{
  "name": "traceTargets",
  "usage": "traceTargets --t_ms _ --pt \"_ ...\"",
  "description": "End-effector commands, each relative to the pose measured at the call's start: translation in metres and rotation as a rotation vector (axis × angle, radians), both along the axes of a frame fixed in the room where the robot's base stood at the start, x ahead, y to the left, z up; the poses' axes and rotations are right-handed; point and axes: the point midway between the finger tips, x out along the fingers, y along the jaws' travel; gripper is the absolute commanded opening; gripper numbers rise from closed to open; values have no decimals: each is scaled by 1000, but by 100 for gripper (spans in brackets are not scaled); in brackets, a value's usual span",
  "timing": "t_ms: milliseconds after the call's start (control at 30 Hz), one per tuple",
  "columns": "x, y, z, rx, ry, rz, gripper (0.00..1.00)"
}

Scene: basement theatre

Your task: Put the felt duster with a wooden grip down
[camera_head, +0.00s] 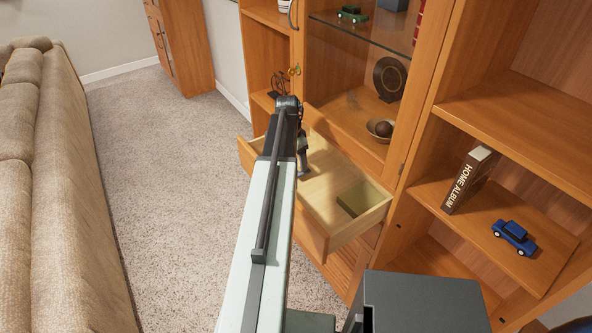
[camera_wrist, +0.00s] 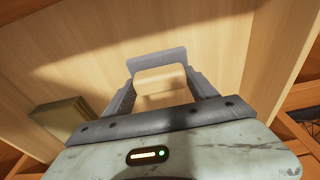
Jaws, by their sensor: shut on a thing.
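My gripper (camera_wrist: 160,88) is shut on the felt duster, whose pale wooden grip (camera_wrist: 160,78) shows between the two grey fingers in the wrist view. A grey piece lies across the top of the fingers; I cannot tell whether it is felt or part of the gripper. In the head view my gripper (camera_head: 303,165) points down over the open wooden drawer (camera_head: 325,205), and my arm hides most of the duster. I cannot tell whether the duster touches the drawer floor.
An olive box-like thing (camera_head: 363,197) lies in the drawer's near right part; it also shows in the wrist view (camera_wrist: 65,118). Shelves at right hold a home album (camera_head: 470,180) and a blue toy car (camera_head: 514,237). A bowl (camera_head: 380,129) stands behind the drawer. A sofa (camera_head: 50,200) is at left.

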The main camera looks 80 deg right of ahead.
Motion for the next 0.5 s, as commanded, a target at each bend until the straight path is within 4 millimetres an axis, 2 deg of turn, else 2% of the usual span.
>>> traceTargets --t_ms 33,100,167,200,333,367,433,500 --pt "0 0 -21 0 0 0 18" --pt "0 0 -32 0 0 1 18" --pt "0 0 -35 0 0 1 18" --pt "0 0 -34 0 0 1 12" --pt "1 0 -30 0 0 1 11" --pt "1 0 -30 0 0 1 70" --pt "1 0 -30 0 0 1 89" --pt "1 0 -30 0 0 1 89"
